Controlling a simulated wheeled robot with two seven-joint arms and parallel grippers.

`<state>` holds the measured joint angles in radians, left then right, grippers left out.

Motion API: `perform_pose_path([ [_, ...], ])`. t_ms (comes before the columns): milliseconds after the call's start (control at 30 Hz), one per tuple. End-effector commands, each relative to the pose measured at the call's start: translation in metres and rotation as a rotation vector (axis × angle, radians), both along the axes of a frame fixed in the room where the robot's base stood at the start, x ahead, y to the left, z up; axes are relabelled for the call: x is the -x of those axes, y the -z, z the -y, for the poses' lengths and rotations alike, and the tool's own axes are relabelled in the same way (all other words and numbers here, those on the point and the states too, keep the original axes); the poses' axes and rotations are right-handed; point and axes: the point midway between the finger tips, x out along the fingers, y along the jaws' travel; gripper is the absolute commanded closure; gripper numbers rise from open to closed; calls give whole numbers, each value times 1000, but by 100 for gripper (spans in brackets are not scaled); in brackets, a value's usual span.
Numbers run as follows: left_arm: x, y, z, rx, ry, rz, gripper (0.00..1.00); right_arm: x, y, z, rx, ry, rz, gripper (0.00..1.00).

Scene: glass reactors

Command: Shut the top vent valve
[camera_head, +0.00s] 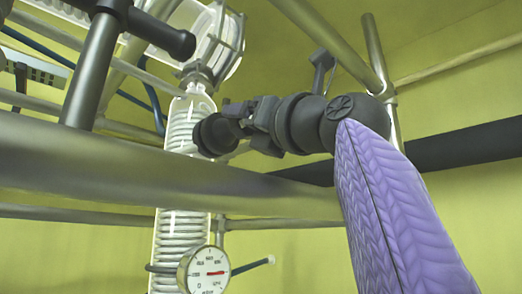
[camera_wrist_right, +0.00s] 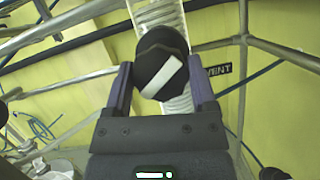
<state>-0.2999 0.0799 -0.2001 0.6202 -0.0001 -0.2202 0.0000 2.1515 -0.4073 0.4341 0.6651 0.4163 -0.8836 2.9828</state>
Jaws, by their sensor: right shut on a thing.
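The vent valve knob is a round black knob (camera_head: 211,134) in front of the coiled glass column in the head view. In the right wrist view, the knob (camera_wrist_right: 153,53) fills the space between the fingers and carries a slanted white bar (camera_wrist_right: 160,77) on its face. A black label reading VENT (camera_wrist_right: 217,70) is beside it on the right. My right gripper (camera_head: 236,121) is shut on the knob, one finger at each side in the wrist view (camera_wrist_right: 160,85). The fingers partly hide the knob's side in the head view. My left gripper is not in view.
A thick metal rail (camera_head: 150,172) crosses below my right gripper. The coiled glass column (camera_head: 182,225) stands behind it, with a round dial gauge (camera_head: 204,272) low down. A dark T-shaped bar (camera_head: 92,65) is at upper left. Frame tubes (camera_head: 372,50) stand at upper right.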

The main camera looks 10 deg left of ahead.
Motion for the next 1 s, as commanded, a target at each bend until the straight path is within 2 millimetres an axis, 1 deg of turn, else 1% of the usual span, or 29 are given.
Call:
perform_pose_path([
  [33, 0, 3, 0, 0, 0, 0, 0, 0, 2, 0, -5, 0, -8, 86],
  [167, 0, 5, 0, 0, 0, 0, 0, 0, 1, 0, -15, 0, -21, 86],
  [567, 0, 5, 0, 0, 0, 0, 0, 0, -1, 1, -21, 0, -24, 86],
  [600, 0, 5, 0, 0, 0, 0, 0, 0, -1, 1, -22, 1, -25, 25],
  [667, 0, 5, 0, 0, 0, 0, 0, 0, -1, 1, -21, 0, -24, 13],
  [700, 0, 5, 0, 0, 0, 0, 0, 0, -1, 1, -21, 0, -24, 4],
  [733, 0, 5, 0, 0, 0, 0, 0, 0, -1, 1, -21, 0, -24, 0],
  [1000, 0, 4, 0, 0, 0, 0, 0, -2, 0, 1, -21, 1, -25, 0],
])
